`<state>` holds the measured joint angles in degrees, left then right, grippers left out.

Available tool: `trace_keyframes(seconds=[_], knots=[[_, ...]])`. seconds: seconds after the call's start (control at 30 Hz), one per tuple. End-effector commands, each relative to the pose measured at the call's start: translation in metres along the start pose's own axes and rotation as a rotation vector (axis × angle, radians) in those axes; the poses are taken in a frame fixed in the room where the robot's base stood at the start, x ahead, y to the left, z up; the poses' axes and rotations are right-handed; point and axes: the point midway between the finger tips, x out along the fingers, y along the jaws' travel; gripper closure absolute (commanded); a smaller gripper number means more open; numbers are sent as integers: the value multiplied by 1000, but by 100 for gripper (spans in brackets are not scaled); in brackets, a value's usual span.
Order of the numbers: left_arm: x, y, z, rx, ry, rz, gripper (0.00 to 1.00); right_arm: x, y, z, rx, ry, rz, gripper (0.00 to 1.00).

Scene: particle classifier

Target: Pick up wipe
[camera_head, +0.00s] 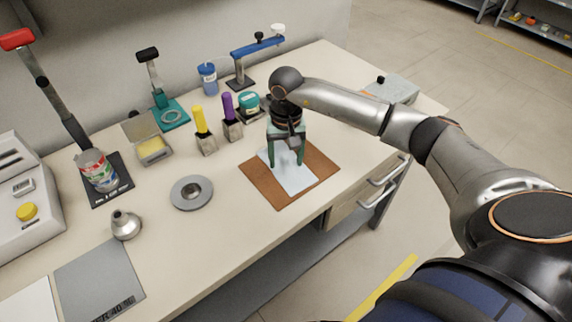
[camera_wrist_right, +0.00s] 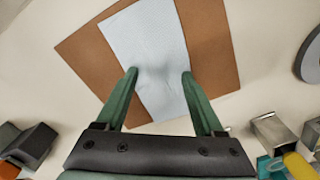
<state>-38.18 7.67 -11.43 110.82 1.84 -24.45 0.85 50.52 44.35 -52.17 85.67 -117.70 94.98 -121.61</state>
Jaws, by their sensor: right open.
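The wipe (camera_head: 288,174) is a pale blue-white sheet lying flat on a brown mat (camera_head: 322,178) near the front right of the bench. In the right wrist view the wipe (camera_wrist_right: 153,40) lies across the mat (camera_wrist_right: 207,35), with a slight crumple between the fingertips. My right gripper (camera_head: 287,163) points down over the wipe in the head view. Its green fingers (camera_wrist_right: 158,72) are apart, one on each side of the crumple, with nothing held between them. Whether the tips touch the wipe is unclear. My left gripper does not show.
A grey ring-shaped disc (camera_head: 178,200) lies left of the mat. Yellow (camera_head: 200,120) and purple (camera_head: 228,107) handled tools stand in blocks behind it. A teal container (camera_head: 249,102) sits near my right wrist. Bare bench lies in front of the disc.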

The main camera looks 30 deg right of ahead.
Motion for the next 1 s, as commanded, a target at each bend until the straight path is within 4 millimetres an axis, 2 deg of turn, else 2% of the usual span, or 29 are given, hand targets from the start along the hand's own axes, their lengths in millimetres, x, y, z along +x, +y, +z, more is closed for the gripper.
trace_keyframes(seconds=[0.07,1.0], knots=[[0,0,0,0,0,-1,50,2,0,1,-2,-3,0,38],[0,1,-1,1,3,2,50,2,0,1,-1,-4,2,92]])
